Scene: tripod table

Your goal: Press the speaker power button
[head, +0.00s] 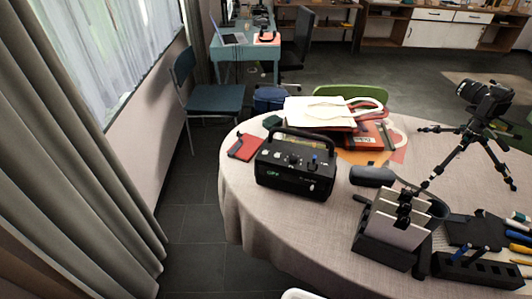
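The speaker (283,178) is a black box with a carrying handle, standing upright near the left side of the round table (262,218). Several small knobs or buttons show on its upper panel, one of them bluish. Its front face has small green and white marks. Which control is the power button is too small to tell. My gripper is not in view, and nothing touches the speaker from the front.
A red notebook (245,147) lies left of the speaker. Books and a white tote bag (318,111) lie behind it. A black organizer with upright cards (393,225) stands to its right, and a camera tripod (466,140) stands farther right. The cloth in front of the speaker is clear.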

